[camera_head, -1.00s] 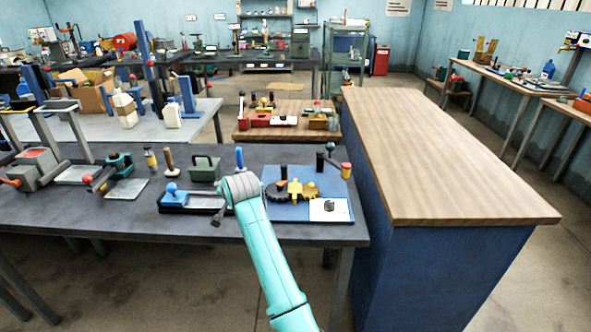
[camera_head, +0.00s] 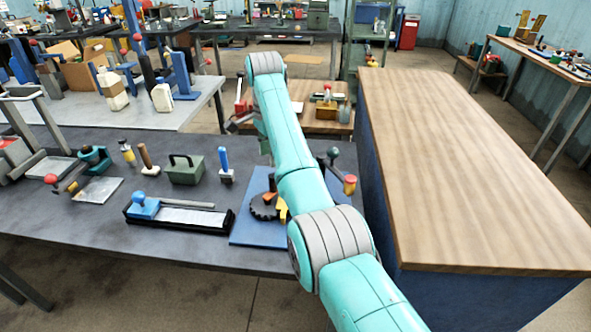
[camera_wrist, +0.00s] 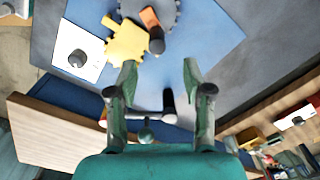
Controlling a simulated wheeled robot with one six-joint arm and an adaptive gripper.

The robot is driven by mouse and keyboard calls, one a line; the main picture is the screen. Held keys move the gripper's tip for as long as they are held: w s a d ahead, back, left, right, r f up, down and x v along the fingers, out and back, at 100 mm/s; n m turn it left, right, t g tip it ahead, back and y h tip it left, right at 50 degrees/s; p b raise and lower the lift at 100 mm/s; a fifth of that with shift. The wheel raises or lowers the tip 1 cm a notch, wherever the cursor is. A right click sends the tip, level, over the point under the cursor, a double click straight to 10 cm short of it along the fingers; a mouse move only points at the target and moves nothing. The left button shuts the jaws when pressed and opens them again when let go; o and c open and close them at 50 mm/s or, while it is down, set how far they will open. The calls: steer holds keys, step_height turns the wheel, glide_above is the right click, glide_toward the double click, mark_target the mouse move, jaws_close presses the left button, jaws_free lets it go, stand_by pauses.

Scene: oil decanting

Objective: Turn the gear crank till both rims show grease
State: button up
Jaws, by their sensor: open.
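The gear set sits on a blue board (camera_head: 245,225). It has a dark gear (camera_head: 262,207) and a yellow gear (camera_wrist: 127,44), with an orange piece (camera_wrist: 150,18) by them. A crank-like part with a dark post (camera_wrist: 168,100), a grey bar and a green ball (camera_head: 333,152) stands at the board's right side. My gripper (camera_wrist: 160,70) is open and empty, over the board. In the wrist view the dark post shows between its fingers. I cannot tell their height apart. My arm hides part of the gears in the head view. No grease is discernible.
A black tray with a blue-knobbed tool (camera_head: 180,215), a green box (camera_head: 184,168) and a blue-handled tool (camera_head: 225,166) stand left. A wooden-topped counter (camera_head: 460,160) borders the bench on the right.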

steer(key=shift+d+f, duration=0.1)
steer(key=shift+d, duration=0.1)
steer(key=shift+d+f, duration=0.1)
steer(key=shift+f, duration=0.25)
glide_above(267, 195)
steer(key=d, duration=0.2)
steer(key=f, duration=0.9)
steer(key=shift+s+d+f, duration=0.2)
steer(key=shift+s+f, duration=0.1)
steer(key=shift+f, duration=0.05)
jaws_close()
